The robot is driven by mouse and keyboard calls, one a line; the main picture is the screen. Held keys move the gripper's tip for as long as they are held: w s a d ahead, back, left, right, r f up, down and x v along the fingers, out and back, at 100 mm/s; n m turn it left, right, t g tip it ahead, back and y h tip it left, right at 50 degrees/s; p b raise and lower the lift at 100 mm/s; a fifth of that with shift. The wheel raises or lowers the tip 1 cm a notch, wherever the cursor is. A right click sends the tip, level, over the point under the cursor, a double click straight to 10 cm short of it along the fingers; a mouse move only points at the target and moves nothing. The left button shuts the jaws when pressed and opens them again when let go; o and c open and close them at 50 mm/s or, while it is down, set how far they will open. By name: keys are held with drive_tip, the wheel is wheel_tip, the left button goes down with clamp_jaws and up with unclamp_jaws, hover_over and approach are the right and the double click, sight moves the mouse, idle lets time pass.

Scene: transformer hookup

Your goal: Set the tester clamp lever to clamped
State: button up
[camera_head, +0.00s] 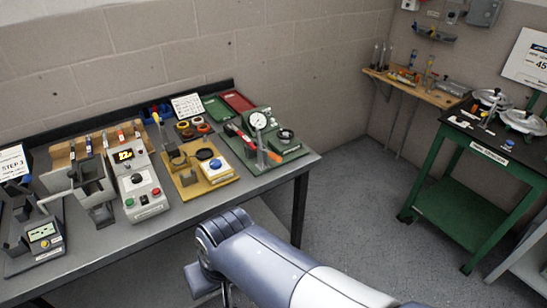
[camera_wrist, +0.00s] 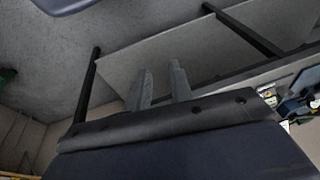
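A grey device with a small greenish display (camera_head: 43,232) stands at the table's front left. A pale lever (camera_head: 54,197) slants up beside it; I take this as the tester clamp lever, but cannot be sure whether it is clamped. My gripper (camera_wrist: 162,75) shows in the wrist view with its two fingers apart and nothing between them. It points at the underside of the table, with the floor behind. In the head view my arm is below and right of the table's front edge, well away from the lever, and the fingers are hidden.
A grey control box with a lit yellow display (camera_head: 124,155), a yellow board (camera_head: 214,181) and a green board with a dial gauge (camera_head: 258,120) crowd the table (camera_head: 185,215). A green cart (camera_head: 455,195) stands at right. The floor (camera_head: 350,205) between is clear.

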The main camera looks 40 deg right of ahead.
drive_tip(key=w+a+f+m+y+b, duration=0.1)
drive_tip(key=f+m+b, duration=0.1)
drive_tip(key=w+a+f+m+g+y+b, duration=0.1)
drive_tip(key=f+m+y+b, duration=0.1)
drive_tip(key=w+a+f+m+y+b, duration=0.1)
drive_tip(key=f+m, duration=0.1)
drive_tip(key=f, duration=0.1)
drive_tip(key=shift+w+a+g+y+b, duration=0.1)
drive_tip(key=shift+a+g+y+b, duration=0.2)
drive_tip(key=shift+a+y+b, duration=0.1)
clamp_jaws()
drive_tip(key=w+d+f+m+t+y+b, duration=0.2)
drive_tip(key=w+d+m+t+y+b, duration=0.15)
drive_tip(key=w+m, duration=0.3)
drive_tip(key=w+d+f+m+t+y+b, duration=0.2)
drive_tip(key=w+f+m+t+y+b, duration=0.15)
drive_tip(key=w+m+b, duration=0.35)
drive_tip(key=w+d+m+t+h, duration=0.1)
drive_tip(key=w+d+m+t, duration=0.3)
drive_tip(key=d, duration=0.4)
drive_tip(key=shift+w+d+f+t+h, duration=0.15)
drive_tip(key=shift+w+t+h, duration=0.15)
drive_tip(key=shift+w+t, duration=0.45)
drive_tip(key=shift+s+d, duration=0.1)
drive_tip(key=shift+d, duration=0.05)
